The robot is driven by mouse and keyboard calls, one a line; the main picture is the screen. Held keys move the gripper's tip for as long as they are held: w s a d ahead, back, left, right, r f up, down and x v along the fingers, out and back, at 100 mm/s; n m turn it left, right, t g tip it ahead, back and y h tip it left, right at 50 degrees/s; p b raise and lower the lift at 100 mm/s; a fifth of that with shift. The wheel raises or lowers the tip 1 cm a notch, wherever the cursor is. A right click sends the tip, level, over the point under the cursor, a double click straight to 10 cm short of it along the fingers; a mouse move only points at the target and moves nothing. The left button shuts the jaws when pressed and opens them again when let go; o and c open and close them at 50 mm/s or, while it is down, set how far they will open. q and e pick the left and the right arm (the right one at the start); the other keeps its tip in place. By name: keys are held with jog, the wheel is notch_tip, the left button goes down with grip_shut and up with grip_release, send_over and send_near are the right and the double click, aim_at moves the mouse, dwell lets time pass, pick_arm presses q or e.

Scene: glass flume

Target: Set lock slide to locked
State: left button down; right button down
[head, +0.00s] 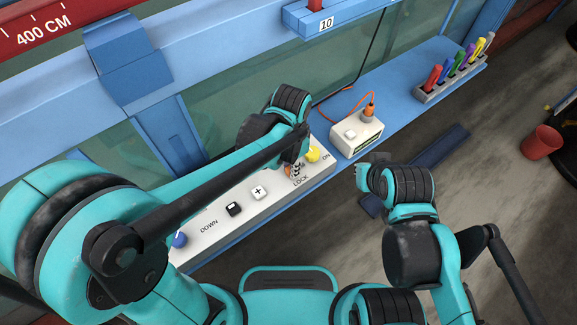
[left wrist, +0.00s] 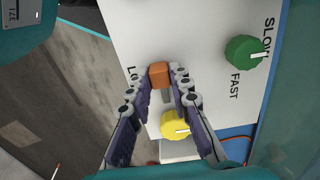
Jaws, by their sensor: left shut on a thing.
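The lock slide is a small orange block (left wrist: 160,73) on a white control panel (left wrist: 190,35), beside lettering that is partly hidden. My left gripper (left wrist: 161,76) has its two fingers on either side of the block, shut on it. A short stretch of grey slot shows beside the block, towards the yellow knob (left wrist: 176,125). In the head view, my left gripper (head: 295,168) is over the panel just above the word LOCK, and the slide is mostly hidden. My right gripper (head: 364,174) is off the panel's right side, and its fingers are too unclear to judge.
A green knob (left wrist: 247,52) marked SLOW and FAST is on the panel. A black button (head: 234,209), a plus button (head: 259,192) and a blue knob (head: 180,240) line the panel. A white box (head: 357,137) with an orange cable stands beyond it.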

pick_arm(q)
jog(key=shift+w+d, duration=0.55)
jog(key=shift+d, duration=0.2)
jog(key=c, duration=1.4)
grip_release()
jog(key=shift+o, duration=0.2)
notch_tip(320, 180, up, 12)
jog(key=s+a+f+n+t, duration=0.1)
jog(key=s+a+n+t, duration=0.1)
jog(key=a, duration=0.4)
jog(key=s+a+f+n+t+b, duration=0.1)
jog(key=s+a+f+n+t, duration=0.1)
jog(key=a+n, duration=0.3)
jog(key=s+a+f+n+t, duration=0.2)
jog(key=a+n+t, duration=0.1)
jog(key=a, duration=0.6)
jog(key=shift+s+f+n, duration=0.2)
jog(key=shift+f+n, duration=0.05)
jog(key=shift+n, duration=0.15)
